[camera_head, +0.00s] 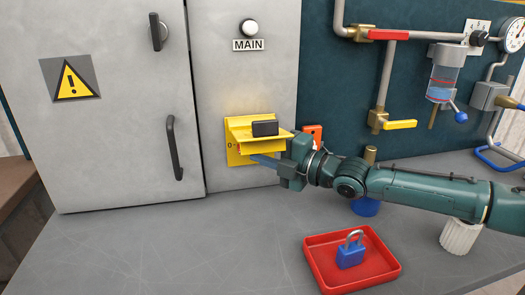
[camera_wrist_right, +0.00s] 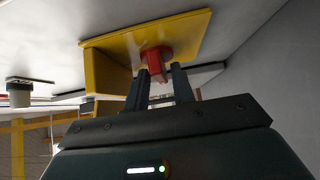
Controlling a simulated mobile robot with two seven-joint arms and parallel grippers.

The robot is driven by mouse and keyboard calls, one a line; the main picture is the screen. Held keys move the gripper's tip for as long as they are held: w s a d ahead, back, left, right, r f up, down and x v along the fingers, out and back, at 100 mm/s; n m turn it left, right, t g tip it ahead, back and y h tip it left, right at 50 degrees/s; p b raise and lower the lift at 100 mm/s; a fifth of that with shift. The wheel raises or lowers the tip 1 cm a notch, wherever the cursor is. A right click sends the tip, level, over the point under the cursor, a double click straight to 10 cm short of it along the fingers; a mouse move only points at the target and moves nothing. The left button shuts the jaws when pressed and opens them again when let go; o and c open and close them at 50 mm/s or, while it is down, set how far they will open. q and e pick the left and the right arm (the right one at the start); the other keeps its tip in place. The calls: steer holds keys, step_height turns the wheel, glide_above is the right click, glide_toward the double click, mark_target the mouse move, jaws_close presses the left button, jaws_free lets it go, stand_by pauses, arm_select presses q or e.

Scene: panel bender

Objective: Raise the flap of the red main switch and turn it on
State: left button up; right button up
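The yellow flap (camera_head: 240,124) of the main switch stands raised, sticking out from the cabinet with a black block (camera_head: 265,128) on it. Below it is the yellow switch plate (camera_head: 232,157) with a "0" mark. The red switch knob (camera_wrist_right: 157,60) shows in the right wrist view; in the head view it is mostly hidden by the flap and my gripper. My right gripper (camera_head: 262,160) is just under the flap. Its fingers (camera_wrist_right: 160,78) are apart, their tips at either side of the knob; whether they touch it is unclear. My left gripper is out of view.
A pale lamp (camera_head: 249,28) sits above the MAIN label (camera_head: 248,45). A red tray (camera_head: 318,278) with a blue padlock (camera_head: 350,255) lies on the grey bench (camera_head: 180,250). Pipes with a yellow lever (camera_head: 400,124) are at the right. The bench's left part is clear.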

jaws_close()
steer(key=shift+f+m+t+y+b, duration=0.2)
steer(key=shift+m+t+y+b, duration=0.5)
steer(key=shift+m+b, duration=0.4)
steer(key=shift+o, duration=1.3)
jaws_free()
